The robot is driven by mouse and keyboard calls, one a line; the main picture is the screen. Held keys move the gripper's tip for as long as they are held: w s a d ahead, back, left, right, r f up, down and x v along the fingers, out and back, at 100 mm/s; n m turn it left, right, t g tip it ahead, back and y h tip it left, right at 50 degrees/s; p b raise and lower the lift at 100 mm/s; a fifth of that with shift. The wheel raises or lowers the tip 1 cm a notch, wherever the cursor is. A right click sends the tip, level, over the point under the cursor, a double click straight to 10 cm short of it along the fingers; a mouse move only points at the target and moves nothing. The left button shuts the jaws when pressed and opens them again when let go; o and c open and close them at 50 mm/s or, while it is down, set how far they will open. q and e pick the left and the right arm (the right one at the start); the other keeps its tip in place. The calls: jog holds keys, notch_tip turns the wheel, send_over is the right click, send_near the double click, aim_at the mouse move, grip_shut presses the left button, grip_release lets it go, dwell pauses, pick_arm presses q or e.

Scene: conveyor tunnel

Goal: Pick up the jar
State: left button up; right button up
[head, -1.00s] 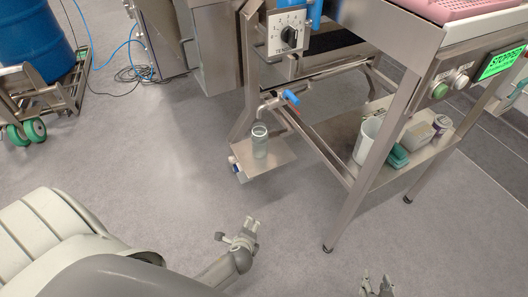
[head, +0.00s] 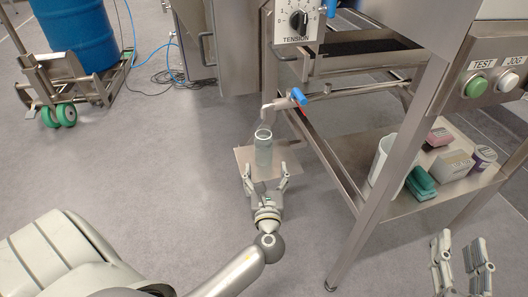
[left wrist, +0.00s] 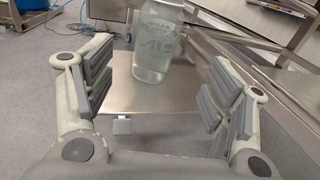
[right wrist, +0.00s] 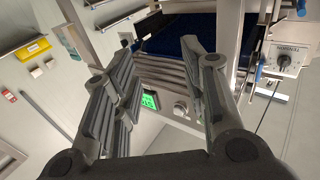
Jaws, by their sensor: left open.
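A clear jar (head: 263,152) stands upright on a small metal shelf (head: 286,158) below a tap with a blue handle. In the left wrist view the jar (left wrist: 158,45) shows markings on its side, ahead of the open fingers and above the middle of the gap. My left gripper (head: 265,176) is open in front of the shelf, its fingers pointing at the jar and not around it. My right gripper (head: 461,252) is open and empty at the lower right, away from the jar; its fingers also show in the right wrist view (right wrist: 160,90).
A steel frame with a leg (head: 362,215) stands right of the jar. Its lower shelf (head: 400,207) holds a white jug (head: 383,160), green sponges (head: 420,183) and small containers. The blue-handled tap (head: 298,97) is just above the jar. A blue barrel (head: 75,32) stands far left.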

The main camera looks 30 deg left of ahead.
aim_at(264, 150)
pick_arm(q)
jog(key=b+x, duration=0.1)
jog(key=x, duration=0.3)
jog(key=shift+w, duration=0.1)
jog(key=shift+w+a, duration=0.3)
jog(key=shift+w, duration=0.25)
jog(key=x, duration=0.2)
jog(key=b+x, duration=0.1)
jog(key=x, duration=0.1)
jog(key=shift+a+r, duration=0.2)
jog(key=shift+a, duration=0.25)
jog(key=shift+w+a+b, duration=0.25)
jog(key=shift+w+b, duration=0.05)
jog(key=shift+w, duration=0.1)
pick_arm(e)
jog(key=s+r+t+y, duration=0.2)
jog(key=s+r+t, duration=0.2)
jog(key=r+t, duration=0.3)
jog(key=shift+a+r, duration=0.15)
jog(key=shift+r, duration=1.8)
pick_arm(q)
jog(key=shift+r, duration=0.1)
jog(key=c, duration=1.3)
jog(key=shift+r, duration=0.1)
pick_arm(e)
jog(key=shift+w+f, duration=0.1)
